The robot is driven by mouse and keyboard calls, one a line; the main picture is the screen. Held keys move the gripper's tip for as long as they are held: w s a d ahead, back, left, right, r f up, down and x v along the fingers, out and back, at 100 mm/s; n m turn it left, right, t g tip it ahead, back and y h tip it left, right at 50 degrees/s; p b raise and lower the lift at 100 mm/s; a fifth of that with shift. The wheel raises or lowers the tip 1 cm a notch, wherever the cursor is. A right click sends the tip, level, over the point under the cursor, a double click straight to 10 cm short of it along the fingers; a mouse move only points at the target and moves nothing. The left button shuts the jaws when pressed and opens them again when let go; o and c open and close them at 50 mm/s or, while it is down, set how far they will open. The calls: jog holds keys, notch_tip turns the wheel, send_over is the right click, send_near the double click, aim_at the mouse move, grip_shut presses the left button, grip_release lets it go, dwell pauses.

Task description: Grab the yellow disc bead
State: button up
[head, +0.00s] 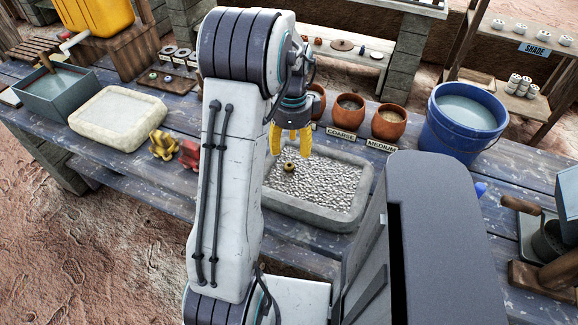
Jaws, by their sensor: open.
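A small dull-yellow round bead with a dark centre (289,167) sits on the pale pebbles in a shallow stone tray (300,213). It looks like the disc bead, though it is too small to be sure of its exact shape. My gripper (290,148) has yellow fingers that stand apart and point down over the back of the tray. The gripper is open with nothing seen between its fingers. The bead shows just below the fingers in the picture, apparently clear of them. My arm hides the left part of the tray.
Terracotta pots (389,123) with labels stand behind the tray. A blue bucket (464,122) is to the right. A yellow object (163,145), a red object (189,154) and a pale basin (112,117) lie left of my arm. Bare tabletop shows in front.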

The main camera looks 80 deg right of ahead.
aim_at(289, 164)
jog(key=shift+f+m, duration=0.4)
jog(key=shift+f, duration=0.2)
jog(key=shift+w+f+p, duration=0.2)
jog(key=shift+f+p, duration=0.1)
jog(key=shift+f, duration=2.8)
jog(key=c, duration=1)
